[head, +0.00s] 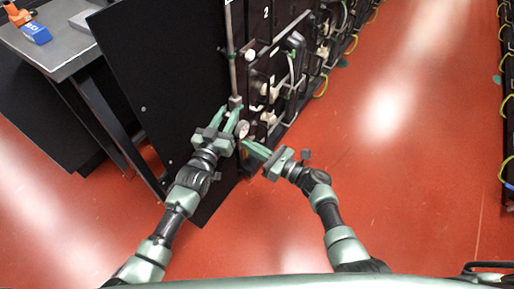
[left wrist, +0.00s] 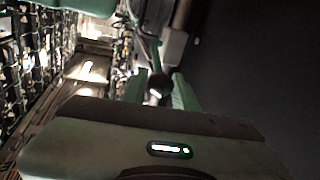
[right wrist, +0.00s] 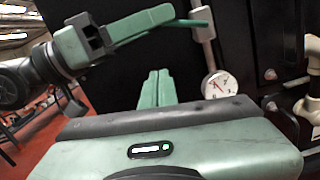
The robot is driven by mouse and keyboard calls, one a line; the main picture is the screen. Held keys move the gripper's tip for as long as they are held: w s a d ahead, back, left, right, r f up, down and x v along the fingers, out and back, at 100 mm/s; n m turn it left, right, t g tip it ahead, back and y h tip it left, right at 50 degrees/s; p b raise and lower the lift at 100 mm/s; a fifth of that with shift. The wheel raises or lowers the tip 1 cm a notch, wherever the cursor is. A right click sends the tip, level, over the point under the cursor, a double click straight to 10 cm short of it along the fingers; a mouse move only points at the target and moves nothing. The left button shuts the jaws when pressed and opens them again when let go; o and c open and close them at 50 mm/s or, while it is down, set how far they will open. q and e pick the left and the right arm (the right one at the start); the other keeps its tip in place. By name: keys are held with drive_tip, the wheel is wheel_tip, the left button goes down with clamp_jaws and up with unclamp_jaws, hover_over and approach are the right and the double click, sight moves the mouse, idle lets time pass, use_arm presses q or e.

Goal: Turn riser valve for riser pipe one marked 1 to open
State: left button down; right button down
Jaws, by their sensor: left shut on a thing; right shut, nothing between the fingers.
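A thin grey riser pipe (head: 233,55) runs down the edge of the black cabinet panel, with a valve body (head: 235,102) at its lower end. My left gripper (head: 238,112) is at this valve. A white dial gauge (right wrist: 219,86) hangs just below the valve. My right gripper (head: 247,146) is shut and empty, just below and right of the gauge in the head view. I cannot read a mark 1 on the pipe.
A black rack with white fittings and cables (head: 275,75) stands right of the pipe, marked 2 higher up. A grey table (head: 60,45) with a blue box (head: 36,33) is at upper left. The red floor (head: 400,150) on the right is clear.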

drive_tip(key=w+a+r, duration=0.4)
drive_tip(key=shift+a, duration=0.15)
idle(0.4)
